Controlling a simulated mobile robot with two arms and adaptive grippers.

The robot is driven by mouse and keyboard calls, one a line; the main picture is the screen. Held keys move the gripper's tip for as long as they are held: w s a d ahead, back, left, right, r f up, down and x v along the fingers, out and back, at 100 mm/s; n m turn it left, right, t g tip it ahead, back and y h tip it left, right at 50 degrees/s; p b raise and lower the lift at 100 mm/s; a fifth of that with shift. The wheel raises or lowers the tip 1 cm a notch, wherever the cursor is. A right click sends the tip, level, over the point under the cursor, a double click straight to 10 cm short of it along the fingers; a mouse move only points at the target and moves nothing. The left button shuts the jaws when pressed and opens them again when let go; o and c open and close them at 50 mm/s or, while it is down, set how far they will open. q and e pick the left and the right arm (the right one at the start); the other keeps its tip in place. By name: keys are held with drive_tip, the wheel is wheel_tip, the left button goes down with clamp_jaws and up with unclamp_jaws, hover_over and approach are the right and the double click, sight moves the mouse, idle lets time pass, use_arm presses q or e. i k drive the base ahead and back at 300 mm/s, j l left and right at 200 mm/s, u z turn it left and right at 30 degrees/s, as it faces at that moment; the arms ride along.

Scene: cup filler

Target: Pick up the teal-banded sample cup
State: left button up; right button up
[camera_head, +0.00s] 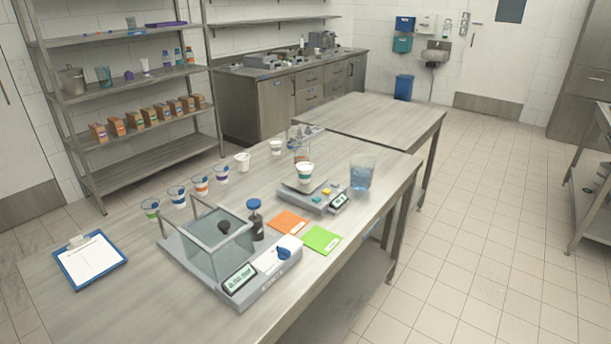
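A white cup with a green-teal band (304,173) stands upright on the small balance (318,200) at the right side of the near table; it looks like the teal-banded sample cup. A row of similar cups stands along the table's far left edge: a green-banded cup (150,209), a dark-blue-banded cup (178,197), an orange-banded cup (200,186) and a purple-blue-banded cup (222,175). Another white cup (276,146) with a small dark mark stands further back; its band colour is too small to tell. Neither of my grippers shows.
A large balance with a glass draft shield (222,246) fills the near table's middle. A clipboard (90,259) lies left. The table behind (372,122) is clear.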

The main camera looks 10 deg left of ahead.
sight(304, 169)
drive_tip(key=i+l, duration=0.3)
drive_tip(key=i+l+u, duration=0.2)
drive_tip(key=u, duration=0.15)
drive_tip(key=i+l+u, duration=0.1)
drive_tip(key=l+u, duration=0.3)
drive_tip(key=i+l+u, duration=0.15)
drive_tip(key=u, duration=0.2)
